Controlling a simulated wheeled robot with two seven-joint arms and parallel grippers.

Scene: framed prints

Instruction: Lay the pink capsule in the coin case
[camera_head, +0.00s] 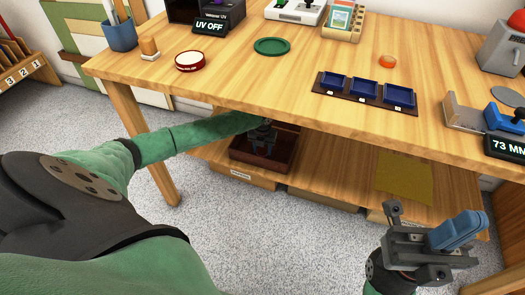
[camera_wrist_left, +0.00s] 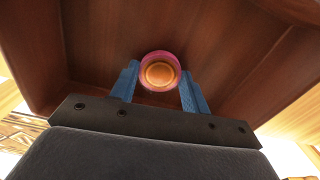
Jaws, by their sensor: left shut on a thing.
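The pink capsule (camera_wrist_left: 147,66) shows as a round pink ring with an orange-gold disc inside it. My left gripper (camera_wrist_left: 160,84) is shut on it, with a blue finger on each side. In the head view my left gripper (camera_head: 263,138) is under the tabletop, at the dark brown open box (camera_head: 255,164) on the lower shelf. This box looks like the coin case; its brown inside (camera_wrist_left: 85,35) fills the left wrist view behind the capsule. I cannot tell whether the capsule touches its floor. My right gripper (camera_head: 457,232) is low at the right, its opening unclear.
The tabletop edge (camera_head: 290,125) overhangs the shelf and my left forearm. An olive mat (camera_head: 404,177) lies on the shelf at the right. Above stand a tray with blue compartments (camera_head: 365,91), a green dish (camera_head: 272,46) and an orange disc (camera_head: 387,61).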

